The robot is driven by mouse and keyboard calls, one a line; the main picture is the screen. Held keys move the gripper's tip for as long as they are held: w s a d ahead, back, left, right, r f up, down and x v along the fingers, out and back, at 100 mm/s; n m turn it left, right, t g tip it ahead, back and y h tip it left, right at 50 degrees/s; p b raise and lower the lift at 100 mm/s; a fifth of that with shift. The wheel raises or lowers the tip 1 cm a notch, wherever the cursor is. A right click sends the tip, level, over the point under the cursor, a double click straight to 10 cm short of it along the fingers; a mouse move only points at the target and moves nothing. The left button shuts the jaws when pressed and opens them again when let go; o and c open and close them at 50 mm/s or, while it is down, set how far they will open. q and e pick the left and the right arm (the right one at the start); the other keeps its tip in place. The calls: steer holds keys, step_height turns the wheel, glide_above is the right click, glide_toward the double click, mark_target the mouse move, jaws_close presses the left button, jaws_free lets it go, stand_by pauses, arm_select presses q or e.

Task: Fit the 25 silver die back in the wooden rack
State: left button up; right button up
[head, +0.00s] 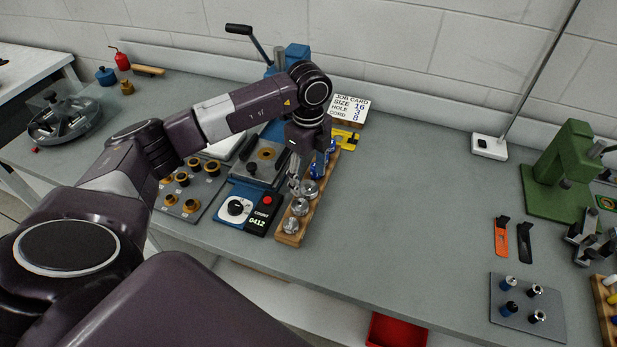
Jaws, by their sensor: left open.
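The wooden rack (278,238) stands on the bench, running from the front edge back and to the right. Silver dies sit along it: one near its front end (291,226), one behind that (299,206) and one farther back (310,188). Their size marks are too small to read, so I cannot tell which is the 25 die. My left gripper (296,188) points down at the rack's left side, close to the dies. It is open, and I see nothing held in it. The gripper and wrist hide part of the rack's rear, where blue pieces (318,170) show. My right gripper is out of view.
A counter box (262,214) reading 0412 and a dial box (236,206) stand just left of the rack. A plate with brass dies (188,190) is farther left. A job card (348,104) stands behind.

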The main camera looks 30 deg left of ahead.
arm_select(q)
step_height(320, 180, up, 11)
steer(key=shift+r, duration=0.15)
